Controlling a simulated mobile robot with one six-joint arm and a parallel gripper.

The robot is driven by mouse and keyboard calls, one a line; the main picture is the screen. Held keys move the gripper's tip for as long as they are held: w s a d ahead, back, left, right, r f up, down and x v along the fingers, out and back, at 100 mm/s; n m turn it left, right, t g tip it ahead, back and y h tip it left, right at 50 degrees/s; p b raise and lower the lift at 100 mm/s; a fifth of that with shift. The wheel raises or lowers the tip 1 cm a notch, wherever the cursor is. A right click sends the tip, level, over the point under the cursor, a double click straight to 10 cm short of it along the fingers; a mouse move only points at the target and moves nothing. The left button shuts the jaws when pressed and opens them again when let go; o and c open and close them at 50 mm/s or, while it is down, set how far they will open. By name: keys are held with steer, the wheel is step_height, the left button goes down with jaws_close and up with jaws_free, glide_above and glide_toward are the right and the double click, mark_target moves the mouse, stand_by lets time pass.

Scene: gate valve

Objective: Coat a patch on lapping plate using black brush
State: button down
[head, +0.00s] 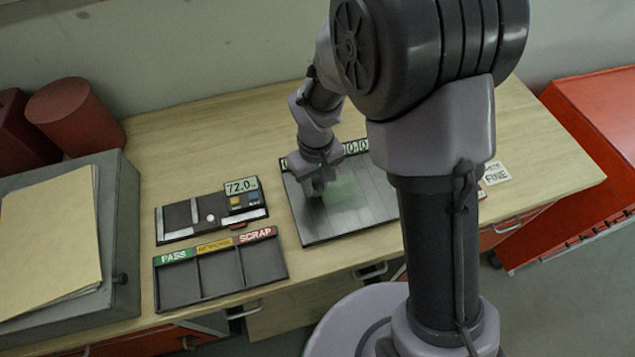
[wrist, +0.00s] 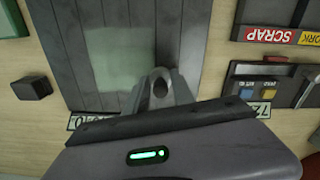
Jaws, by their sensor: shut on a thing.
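The lapping plate (head: 375,213) is a dark grey, grooved slab lying on the bench. A pale green patch (head: 346,193) shows on it, and also in the wrist view (wrist: 115,55). My gripper (head: 316,188) points down over the plate's left part, just left of the patch in the head view. In the wrist view my gripper (wrist: 158,78) is shut on a small dark round thing, the black brush (wrist: 160,89), seen end-on. The brush's bristles are hidden, so I cannot tell whether they touch the plate.
A PASS/SCRAP sorting tray (head: 222,277) and a gauge case reading 72.0 (head: 180,218) lie left of the plate. A grey box (head: 120,230) stands farther left. A FINE card (head: 496,174) lies right of my arm. A dark block (wrist: 31,87) sits beside the plate.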

steer(key=r, duration=0.1)
steer(key=r+p, duration=0.2)
steer(key=r, duration=0.1)
steer(key=shift+w+d, duration=0.1)
steer(key=shift+d, duration=0.25)
steer(key=shift+a+r+p, duration=0.15)
steer(key=shift+r+p, duration=0.35)
steer(key=shift+r, duration=0.1)
steer(key=shift+r+p, duration=1)
steer(key=shift+r, duration=0.3)
